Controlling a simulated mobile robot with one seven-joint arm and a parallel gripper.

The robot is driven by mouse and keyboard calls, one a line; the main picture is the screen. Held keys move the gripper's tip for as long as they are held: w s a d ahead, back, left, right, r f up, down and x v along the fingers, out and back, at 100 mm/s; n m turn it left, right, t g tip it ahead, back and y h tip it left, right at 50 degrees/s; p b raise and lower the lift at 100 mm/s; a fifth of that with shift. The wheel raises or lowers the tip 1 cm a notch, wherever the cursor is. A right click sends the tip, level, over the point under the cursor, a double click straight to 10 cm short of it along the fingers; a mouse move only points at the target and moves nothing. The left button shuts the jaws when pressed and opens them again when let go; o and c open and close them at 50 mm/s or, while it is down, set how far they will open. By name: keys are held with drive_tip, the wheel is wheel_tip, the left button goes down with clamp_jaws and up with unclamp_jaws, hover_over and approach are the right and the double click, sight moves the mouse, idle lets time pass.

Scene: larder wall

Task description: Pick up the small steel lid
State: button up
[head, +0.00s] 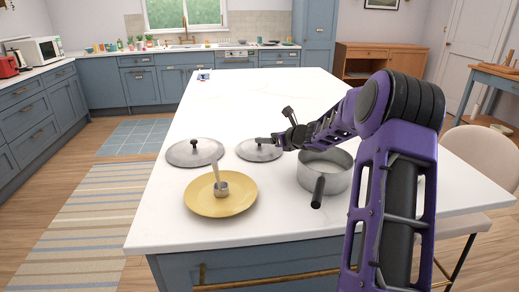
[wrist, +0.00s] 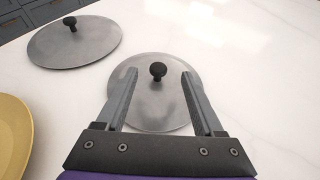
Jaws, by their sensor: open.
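The small steel lid (head: 259,153) lies flat on the white island top, between a larger steel lid and a pot. In the wrist view the small steel lid (wrist: 155,108) shows its round black knob. My gripper (wrist: 158,74) is open, with one finger on each side of the knob in that view. The fingers overlap the lid's disc in the picture, and nothing is held. In the head view my gripper (head: 275,137) is at the lid, partly covering its right side. I cannot tell whether the fingers touch it.
The larger steel lid (head: 195,153) lies to the left. A yellow plate (head: 220,204) holds a small metal cup with a handle. The steel pot (head: 325,172) stands at right, its black handle pointing forward. The island top (head: 240,100) behind is mostly clear.

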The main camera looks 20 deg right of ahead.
sight(262, 147)
drive_tip(key=x, duration=0.4)
drive_tip(key=shift+a+f, duration=0.1)
drive_tip(key=shift+f, duration=0.1)
drive_tip(key=shift+c, duration=0.2)
clamp_jaws()
